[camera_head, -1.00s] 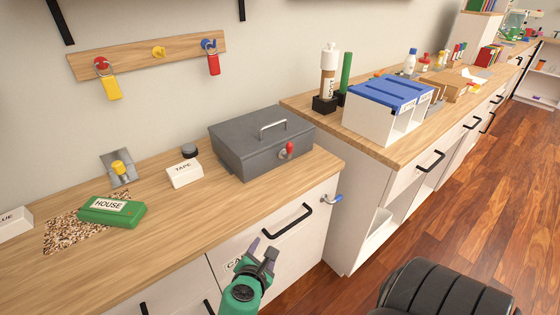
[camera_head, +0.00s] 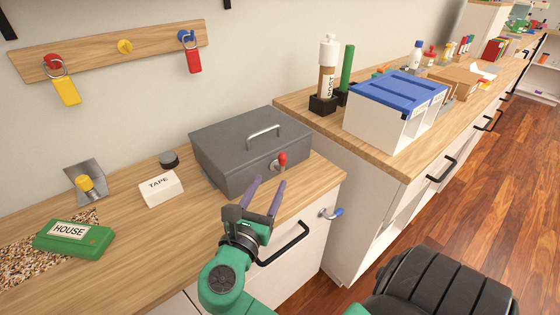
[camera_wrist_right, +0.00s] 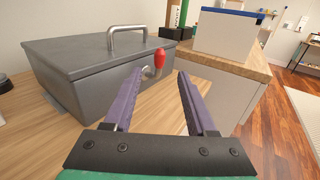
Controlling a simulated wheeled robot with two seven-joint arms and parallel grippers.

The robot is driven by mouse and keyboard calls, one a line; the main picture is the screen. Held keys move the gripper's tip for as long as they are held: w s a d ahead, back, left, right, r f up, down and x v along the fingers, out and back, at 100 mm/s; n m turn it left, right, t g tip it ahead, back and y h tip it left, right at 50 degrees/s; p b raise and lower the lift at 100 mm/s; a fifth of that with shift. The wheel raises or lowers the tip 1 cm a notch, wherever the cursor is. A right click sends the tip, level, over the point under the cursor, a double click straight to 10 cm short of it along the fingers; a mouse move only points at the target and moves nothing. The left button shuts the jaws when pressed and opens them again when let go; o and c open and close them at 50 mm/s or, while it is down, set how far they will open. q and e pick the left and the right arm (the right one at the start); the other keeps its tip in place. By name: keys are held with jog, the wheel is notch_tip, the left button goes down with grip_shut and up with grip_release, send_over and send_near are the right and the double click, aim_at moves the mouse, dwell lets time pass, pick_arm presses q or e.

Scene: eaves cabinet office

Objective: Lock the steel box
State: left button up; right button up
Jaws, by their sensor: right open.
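The steel box (camera_head: 238,160) is a grey case with a handle on its shut lid, standing near the right end of the wooden counter. A key with a red head (camera_head: 282,158) sits in the lock on its front face. In the right wrist view the red key head (camera_wrist_right: 160,59) shows just beyond and between my fingertips. My right gripper (camera_head: 266,181) is open and empty, in front of the box and a little below the key, its purple fingers pointing at it. The box (camera_wrist_right: 85,75) fills the left of the wrist view. My left gripper is not in view.
A white TAPE box (camera_head: 161,188), a green HOUSE case (camera_head: 73,238) and a key rack (camera_head: 110,50) with yellow and red tags are to the left. A blue-lidded file box (camera_head: 395,105) stands right.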

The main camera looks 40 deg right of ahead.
aim_at(281, 161)
jog(key=x, duration=0.8)
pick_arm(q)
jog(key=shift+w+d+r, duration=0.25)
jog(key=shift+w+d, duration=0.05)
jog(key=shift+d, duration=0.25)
pick_arm(e)
jog(key=shift+w+d+f, duration=0.1)
jog(key=shift+w+d, duration=0.05)
jog(key=shift+d, duration=0.2)
jog(key=shift+c, duration=0.4)
